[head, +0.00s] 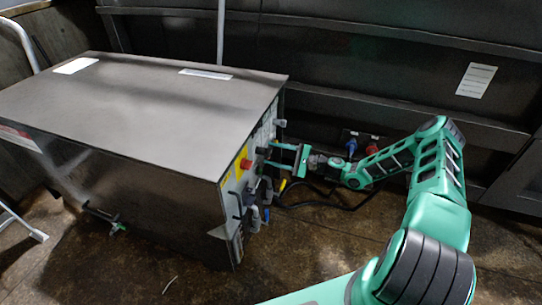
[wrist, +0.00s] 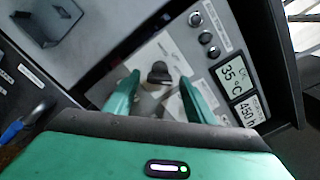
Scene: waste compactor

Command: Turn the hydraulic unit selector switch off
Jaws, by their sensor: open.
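The hydraulic unit is a large dark metal box (head: 150,110) at the left of the head view, with its control panel on the right side. In the wrist view a black selector knob (wrist: 159,73) stands on the grey panel, with white labels around it. My gripper (wrist: 158,88) has green fingers, one at each side of the knob in the picture. It is open, and no contact with the knob can be made out. In the head view my gripper (head: 277,158) is at the panel's face, and the knob cannot be made out there.
Round buttons (wrist: 205,38) and displays reading 35 °C (wrist: 234,71) and 450 h (wrist: 249,110) are to the right of the knob. A red button (head: 245,164) on yellow sits on the panel. Black cables (head: 325,198) lie on the floor. A dark wall stands behind.

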